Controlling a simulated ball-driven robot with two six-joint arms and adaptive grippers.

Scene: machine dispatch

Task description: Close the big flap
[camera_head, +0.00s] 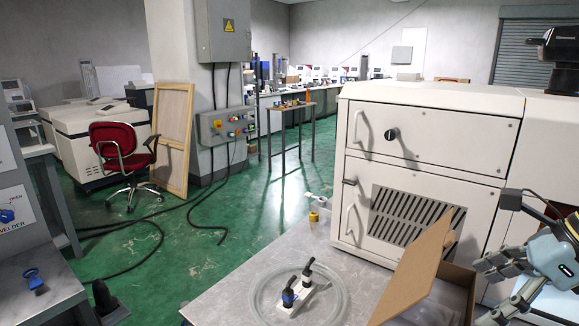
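The big flap (418,262) is a tan cardboard panel. It stands raised and tilted along the left side of an open cardboard box (459,274) at the bottom right. Greyish, translucent-looking material shows inside the box, and its lower part is cut off by the picture edge. My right gripper (490,291) comes in from the right, just right of the box. My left gripper is not in view.
The box is on a grey table (235,291), beside a large cream machine (430,128) with handles and a vent. A clear ring (259,307) surrounds a white fitting with black levers (302,288). A small yellow part (313,217) lies near the table's back edge.

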